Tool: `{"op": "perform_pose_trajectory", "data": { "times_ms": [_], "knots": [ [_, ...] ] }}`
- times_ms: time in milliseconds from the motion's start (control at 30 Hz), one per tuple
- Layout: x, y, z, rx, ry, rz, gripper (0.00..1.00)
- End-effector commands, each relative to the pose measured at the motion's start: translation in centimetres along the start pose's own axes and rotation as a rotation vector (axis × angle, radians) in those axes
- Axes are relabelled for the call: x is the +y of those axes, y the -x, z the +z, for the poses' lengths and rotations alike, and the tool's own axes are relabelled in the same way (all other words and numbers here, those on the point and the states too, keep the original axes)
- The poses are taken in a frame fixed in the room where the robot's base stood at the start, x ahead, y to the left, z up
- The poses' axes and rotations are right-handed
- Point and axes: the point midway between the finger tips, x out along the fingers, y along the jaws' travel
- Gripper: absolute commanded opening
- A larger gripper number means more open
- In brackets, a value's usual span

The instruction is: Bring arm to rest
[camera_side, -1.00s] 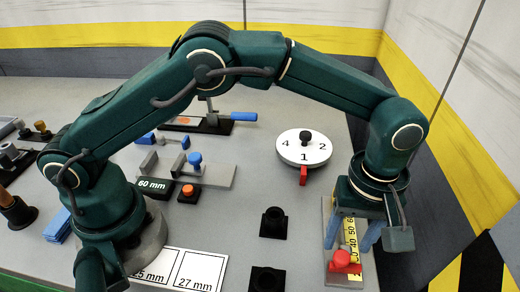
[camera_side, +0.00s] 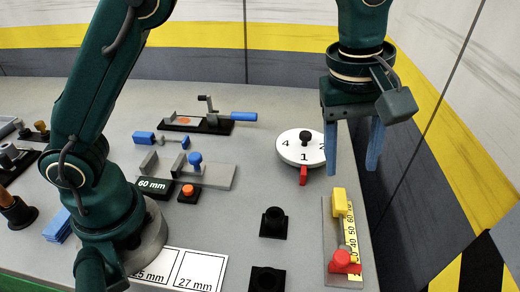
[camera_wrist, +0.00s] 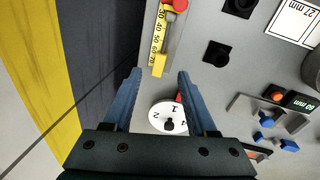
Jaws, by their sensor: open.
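My gripper (camera_side: 354,150) hangs in the air above the right edge of the table in the side view. Its two blue fingers point down, stand wide apart and have nothing between them. In the wrist view my gripper (camera_wrist: 158,78) is also open and empty. Below it on the table is a grey ruled gauge (camera_side: 332,240) with a yellow scale, a yellow slider (camera_side: 340,203) at its far end and a red knob (camera_side: 343,262) at its near end. The gauge's yellow slider also shows in the wrist view (camera_wrist: 158,66).
A white numbered dial (camera_side: 292,154) with a red pointer (camera_side: 303,175) lies left of my gripper. Black sockets (camera_side: 273,223), a grey fixture with a blue knob (camera_side: 195,160), a 60 mm display (camera_side: 155,187) and white labelled cards (camera_side: 200,270) lie further left. A striped wall stands close on the right.

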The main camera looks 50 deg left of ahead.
Motion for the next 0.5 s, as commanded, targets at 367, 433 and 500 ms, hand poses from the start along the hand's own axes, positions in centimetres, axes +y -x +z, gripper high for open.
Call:
{"op": "perform_pose_trajectory", "data": {
  "times_ms": [367, 433, 500],
  "knots": [
    [-7.6, 8.3, -5.0, 0.118, -0.092, 0.155, 0.57],
    [-9.4, 9.0, -5.4, 0.148, -0.134, 0.173, 0.57],
    [-11.2, 9.4, -5.5, 0.180, -0.184, 0.186, 0.57]
  ]
}}
